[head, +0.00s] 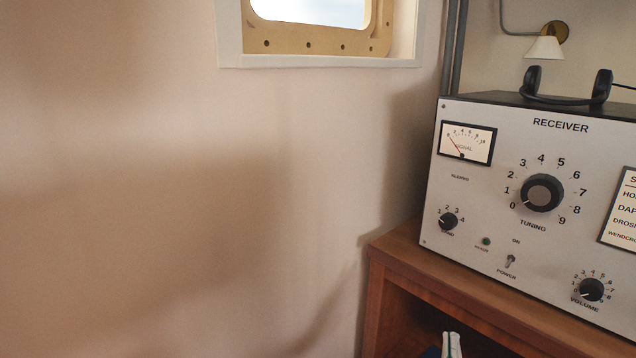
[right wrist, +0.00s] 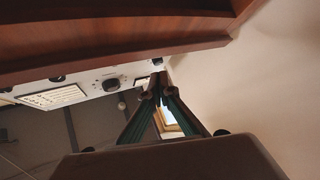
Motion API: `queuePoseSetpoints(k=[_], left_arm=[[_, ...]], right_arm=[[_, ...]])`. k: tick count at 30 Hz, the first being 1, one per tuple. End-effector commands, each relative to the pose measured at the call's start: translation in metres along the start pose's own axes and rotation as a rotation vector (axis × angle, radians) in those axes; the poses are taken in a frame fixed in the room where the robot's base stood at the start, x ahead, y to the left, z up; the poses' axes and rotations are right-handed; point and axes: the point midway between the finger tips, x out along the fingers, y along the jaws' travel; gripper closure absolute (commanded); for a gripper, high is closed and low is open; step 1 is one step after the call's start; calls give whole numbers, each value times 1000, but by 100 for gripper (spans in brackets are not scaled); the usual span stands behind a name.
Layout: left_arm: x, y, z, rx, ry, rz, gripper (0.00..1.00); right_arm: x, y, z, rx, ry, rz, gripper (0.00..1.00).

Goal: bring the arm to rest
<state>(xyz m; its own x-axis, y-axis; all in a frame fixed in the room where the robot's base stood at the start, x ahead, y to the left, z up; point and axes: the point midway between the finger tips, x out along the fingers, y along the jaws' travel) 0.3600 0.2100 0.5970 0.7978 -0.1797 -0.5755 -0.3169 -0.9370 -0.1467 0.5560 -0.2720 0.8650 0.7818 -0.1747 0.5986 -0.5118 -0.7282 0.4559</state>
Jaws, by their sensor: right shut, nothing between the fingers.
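My right gripper (right wrist: 157,84) shows in the right wrist view, its two dark fingers meeting at the tips with nothing between them. It is free of the receiver, which hangs inverted beyond the fingers in that view (right wrist: 90,90). In the head view neither gripper shows. There the grey receiver (head: 480,215) stands on a wooden cabinet at the right, with a signal meter, a large tuning knob (head: 542,193), smaller knobs and a power switch. My left gripper is in neither view.
The wooden cabinet (head: 385,262) has an open front, with a white-and-dark item (head: 452,346) partly seen inside. Black headphones (head: 565,98) lie on the receiver. A wall lamp (head: 545,47) hangs above. A bare wall (head: 180,220) with a window (head: 318,45) fills the left.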

Motion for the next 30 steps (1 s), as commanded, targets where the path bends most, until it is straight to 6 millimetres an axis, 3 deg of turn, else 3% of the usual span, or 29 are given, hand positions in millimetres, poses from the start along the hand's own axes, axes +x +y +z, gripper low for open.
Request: queuePoseSetpoints(k=[5, 9, 13, 18, 21, 24, 30], left_arm=[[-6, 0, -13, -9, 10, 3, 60], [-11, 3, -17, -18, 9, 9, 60], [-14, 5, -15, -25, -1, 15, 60], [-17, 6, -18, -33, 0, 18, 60], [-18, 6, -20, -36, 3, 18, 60], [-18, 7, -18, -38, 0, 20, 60], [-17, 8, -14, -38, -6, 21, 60]], right_arm=[[-56, -44, 7, 149, -134, -343, 100], [-120, -70, 18, 259, -319, -577, 100], [-190, -79, 28, 339, -538, -748, 100], [-269, -71, 37, 392, -807, -873, 100], [-298, -64, 39, 402, -912, -904, 100], [-314, -59, 41, 406, -969, -915, 100], [-318, -58, 42, 408, -985, -916, 100]])
